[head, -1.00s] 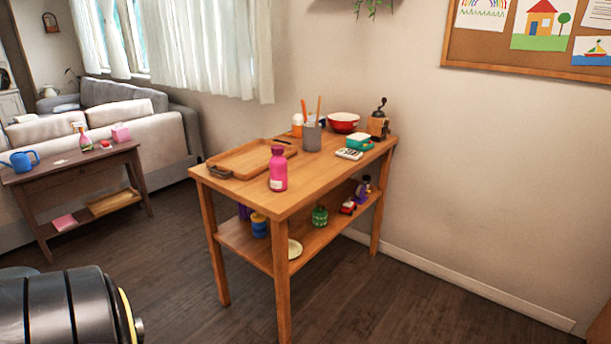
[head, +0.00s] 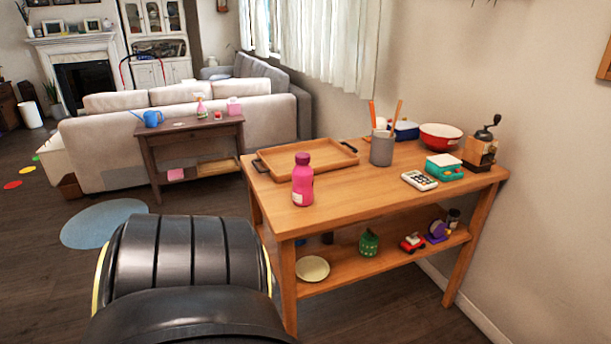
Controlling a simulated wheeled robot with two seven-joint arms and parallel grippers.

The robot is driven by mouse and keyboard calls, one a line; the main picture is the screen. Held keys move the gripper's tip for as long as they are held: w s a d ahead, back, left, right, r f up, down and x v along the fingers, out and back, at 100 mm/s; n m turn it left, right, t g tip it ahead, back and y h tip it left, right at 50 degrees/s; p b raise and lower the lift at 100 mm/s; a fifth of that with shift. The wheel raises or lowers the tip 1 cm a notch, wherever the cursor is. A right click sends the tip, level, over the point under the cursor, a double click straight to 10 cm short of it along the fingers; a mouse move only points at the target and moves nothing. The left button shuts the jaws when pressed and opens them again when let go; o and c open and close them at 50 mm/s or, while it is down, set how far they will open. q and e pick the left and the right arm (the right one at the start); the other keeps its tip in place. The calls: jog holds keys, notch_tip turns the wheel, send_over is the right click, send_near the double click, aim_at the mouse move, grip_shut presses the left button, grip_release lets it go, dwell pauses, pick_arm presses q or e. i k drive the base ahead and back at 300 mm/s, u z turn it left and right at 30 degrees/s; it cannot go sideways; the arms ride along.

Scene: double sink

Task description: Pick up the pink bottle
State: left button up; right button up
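The pink bottle (head: 302,182) stands upright on the top of the wooden table (head: 340,208), near its front left corner. It has a dark cap and a pale label. A black, ribbed part of my arm fills the lower left of the head view, left of and nearer than the table. Neither of my grippers shows, so their state is hidden.
On the tabletop are a wooden tray (head: 310,158), a grey cup (head: 382,149), a calculator (head: 419,180), a teal scale (head: 444,167), a red bowl (head: 441,137) and a coffee grinder (head: 482,148). A darker side table (head: 190,137) stands behind left.

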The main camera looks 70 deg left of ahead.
aim_at(303, 174)
jog(key=u, duration=0.95)
jog(key=i, duration=0.95)
jog(key=u, duration=1)
